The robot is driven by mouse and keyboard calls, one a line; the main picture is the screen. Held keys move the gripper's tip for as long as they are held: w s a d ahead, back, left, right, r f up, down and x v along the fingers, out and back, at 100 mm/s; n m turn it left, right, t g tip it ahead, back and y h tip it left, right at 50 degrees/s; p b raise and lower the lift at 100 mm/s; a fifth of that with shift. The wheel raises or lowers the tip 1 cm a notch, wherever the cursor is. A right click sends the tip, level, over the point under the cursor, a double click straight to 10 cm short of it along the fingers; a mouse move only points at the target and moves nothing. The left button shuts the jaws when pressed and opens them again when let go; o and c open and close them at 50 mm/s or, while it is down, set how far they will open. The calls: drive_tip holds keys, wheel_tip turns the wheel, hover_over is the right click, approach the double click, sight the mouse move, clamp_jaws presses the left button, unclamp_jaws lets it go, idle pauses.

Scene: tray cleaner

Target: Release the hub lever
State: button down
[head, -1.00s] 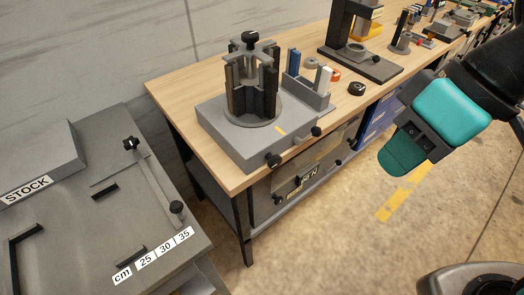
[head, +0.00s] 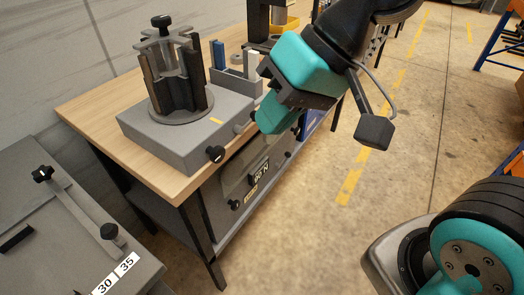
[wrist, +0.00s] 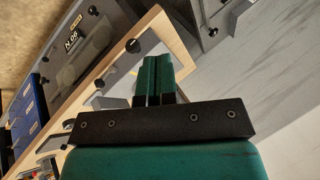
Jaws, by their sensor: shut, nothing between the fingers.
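The hub (head: 175,80) is an upright dark and grey fixture with a black knob on top. It stands on a round plate on a grey base block (head: 165,140) at the bench's near end. A black-knobbed handle (head: 216,154) sticks out of the block's front. A second short grey stub (head: 240,128) shows farther right, partly hidden by my gripper. I cannot tell which is the hub lever. My gripper (head: 268,122) is shut and empty, in front of the block's right end. In the wrist view its green fingers (wrist: 155,65) lie together, with a black knob (wrist: 133,45) just beyond them.
Behind the hub, a grey holder (head: 236,83) carries blue and white upright pieces. A cabinet panel with knobs (head: 258,170) is below the wooden bench top (head: 85,105). A grey stock table (head: 70,240) stands at lower left.

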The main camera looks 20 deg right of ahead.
drive_tip(key=w+f+m+t+y+b, duration=0.35)
drive_tip(key=w+f+m+b, duration=0.5)
drive_tip(key=b, duration=0.75)
drive_tip(key=w+f+m+t+y+b, duration=0.2)
drive_tip(key=w+f+m+t+b, duration=0.3)
drive_tip(key=f+b, duration=0.8)
drive_tip(key=w+d+f+m+t+y+b, duration=0.2)
drive_tip(key=d+f+m+t+b, duration=0.8)
drive_tip(key=m+b, duration=0.8)
drive_tip(key=w+d+f+b, duration=0.1)
drive_tip(key=d+f+b, duration=0.1)
drive_tip(key=b, duration=1.2)
drive_tip(key=shift+w+d+f+m+b, duration=0.15)
drive_tip(key=shift+w+d+m+b, duration=0.25)
drive_tip(key=shift+d, duration=0.1)
drive_tip(key=shift+s+d+r+p+x, duration=0.2)
drive_tip(key=shift+r+p+x, duration=0.15)
drive_tip(key=shift+p+x, duration=1.9)
drive_tip(key=shift+s+d+r+p+x, duration=0.15)
drive_tip(key=shift+r+p+x, duration=0.25)
drive_tip(key=shift+p+x, duration=1.8)
drive_tip(key=shift+s+d+r+p+x, duration=0.1)
drive_tip(key=shift+s+r+p+x, duration=0.25)
drive_tip(key=shift+p+x, duration=1.85)
